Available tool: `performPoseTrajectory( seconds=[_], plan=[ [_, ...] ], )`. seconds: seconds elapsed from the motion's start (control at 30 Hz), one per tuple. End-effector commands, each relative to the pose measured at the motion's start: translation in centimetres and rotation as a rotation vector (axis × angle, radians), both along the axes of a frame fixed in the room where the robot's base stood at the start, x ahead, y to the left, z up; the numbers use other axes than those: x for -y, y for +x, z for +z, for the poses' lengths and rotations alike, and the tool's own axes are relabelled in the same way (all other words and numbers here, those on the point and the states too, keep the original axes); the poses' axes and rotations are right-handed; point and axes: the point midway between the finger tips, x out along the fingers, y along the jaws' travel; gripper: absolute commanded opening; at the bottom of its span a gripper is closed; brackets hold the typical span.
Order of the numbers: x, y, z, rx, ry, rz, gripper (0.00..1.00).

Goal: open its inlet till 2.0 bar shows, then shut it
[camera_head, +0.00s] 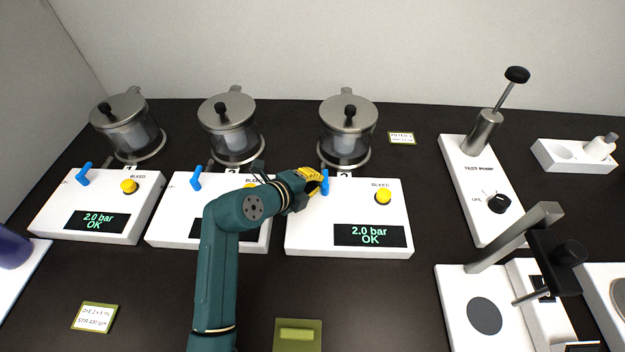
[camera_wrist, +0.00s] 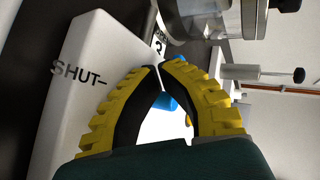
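The right-hand white inlet panel (camera_head: 300,240) stands in front of the right-hand metal pot (camera_head: 346,130). Its display (camera_head: 370,234) reads "2.0 bar OK". The panel's blue inlet handle (camera_head: 325,182) is at its top left, partly hidden by my gripper. My gripper (camera_head: 322,179) is at this handle. In the wrist view, the yellow finger tips (camera_wrist: 156,67) are nearly together. Part of the blue handle (camera_wrist: 166,102) shows in the gap between the fingers; I cannot tell whether they pinch it. The printed word SHUT (camera_wrist: 78,76) is left of the fingers.
The left panel (camera_head: 50,212) also reads "2.0 bar OK". My arm crosses the middle panel (camera_head: 165,232) and hides most of its display. A yellow bleed button (camera_head: 383,196) is right of the blue handle. The test pump (camera_head: 482,135) stands further right.

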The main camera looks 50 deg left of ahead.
Motion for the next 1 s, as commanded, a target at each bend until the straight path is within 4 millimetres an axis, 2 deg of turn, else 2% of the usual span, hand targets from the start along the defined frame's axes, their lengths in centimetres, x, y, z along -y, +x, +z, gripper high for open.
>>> performPoseTrajectory(
  seconds=[0.23, 0.4, 0.5, 0.7, 0.83, 1.0],
  plan=[
    [-0.1, -0.4, -0.3, 0.0, -0.003, -0.01, 0.0],
    [-2.0, -2.6, -0.5, 0.001, 0.003, -0.012, 0.0],
    [-3.4, -4.3, 1.4, 0.0, 0.002, -0.013, 0.0],
    [-6.0, -7.4, 3.8, 0.0, 0.003, -0.012, 0.0],
    [-7.1, -8.8, 4.7, -0.001, 0.002, -0.014, 0.0],
    [-7.5, -9.3, 5.0, -0.001, 0.001, -0.016, 0.0]
  ],
)
